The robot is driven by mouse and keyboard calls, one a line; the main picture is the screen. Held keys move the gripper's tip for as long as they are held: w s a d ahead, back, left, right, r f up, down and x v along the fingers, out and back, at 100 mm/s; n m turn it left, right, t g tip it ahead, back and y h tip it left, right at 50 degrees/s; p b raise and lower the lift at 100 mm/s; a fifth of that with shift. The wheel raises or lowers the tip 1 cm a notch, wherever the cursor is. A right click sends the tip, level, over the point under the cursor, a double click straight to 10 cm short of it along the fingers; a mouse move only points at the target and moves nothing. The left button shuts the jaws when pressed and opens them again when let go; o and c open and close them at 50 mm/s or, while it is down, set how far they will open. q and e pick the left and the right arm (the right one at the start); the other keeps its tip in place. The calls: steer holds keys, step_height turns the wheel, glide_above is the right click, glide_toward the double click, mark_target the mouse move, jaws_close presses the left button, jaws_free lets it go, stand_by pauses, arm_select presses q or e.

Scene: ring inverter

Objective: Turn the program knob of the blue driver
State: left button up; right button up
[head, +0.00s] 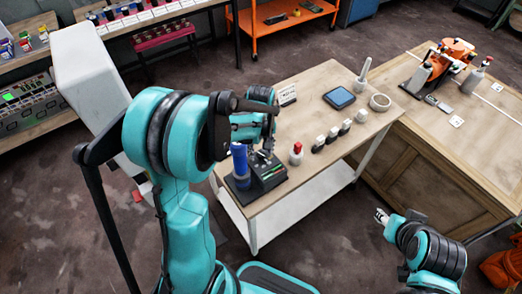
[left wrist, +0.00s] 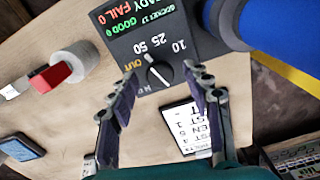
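The blue driver (head: 240,164) stands upright on a dark base unit (head: 268,174) at the near left of the table. It also shows in the left wrist view at the upper right (left wrist: 278,24). The dark panel there carries a program knob (left wrist: 160,75) with a white pointer mark towards its upper left. Labels OUT, 50, 25 and 10 surround the knob. My left gripper (head: 262,147) is over the base; in the left wrist view its open fingers (left wrist: 161,72) flank the knob, with gaps visible. My right gripper (head: 381,216) is off the table's right side; its opening is unclear.
A wooden bench (head: 440,140) adjoins the table at right.

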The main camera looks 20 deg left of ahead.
mark_target(261, 153)
arm_select(q)
step_height(261, 153, up, 12)
stand_by(0.6)
stand_by(0.4)
